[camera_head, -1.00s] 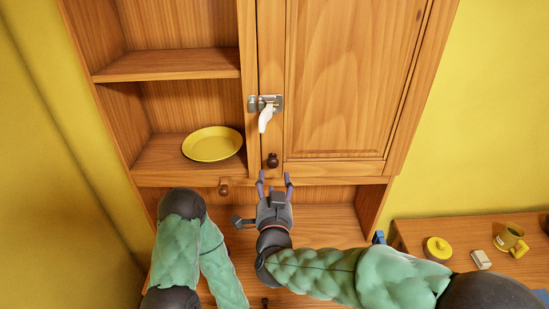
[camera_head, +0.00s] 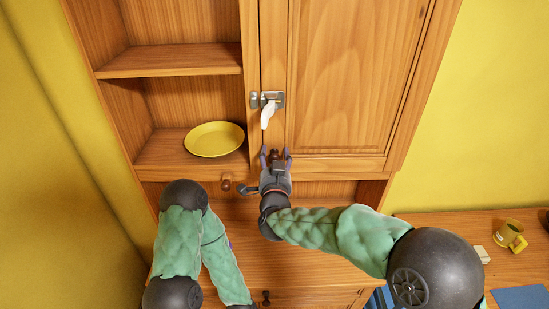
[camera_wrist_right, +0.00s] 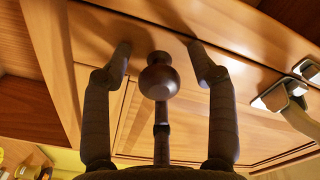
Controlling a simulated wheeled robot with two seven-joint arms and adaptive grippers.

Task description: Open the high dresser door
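The high dresser door (camera_head: 355,75) is a wooden panel door, and it is shut. A metal latch (camera_head: 268,100) with a white hanging handle sits on its left edge; it also shows at the right of the right wrist view (camera_wrist_right: 290,95). The door's dark round knob (camera_wrist_right: 159,78) is between the fingers of my right gripper (camera_wrist_right: 162,55) in the right wrist view. The fingers are open, one on each side, with gaps to the knob. In the head view my right gripper (camera_head: 275,153) is at the door's lower left corner. My left gripper is hidden below my left arm.
Open shelves left of the door hold a yellow plate (camera_head: 214,139). A small knob (camera_head: 226,184) is below the shelves. A side table at right holds a yellow mug (camera_head: 511,236) and a small pale block (camera_head: 482,254).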

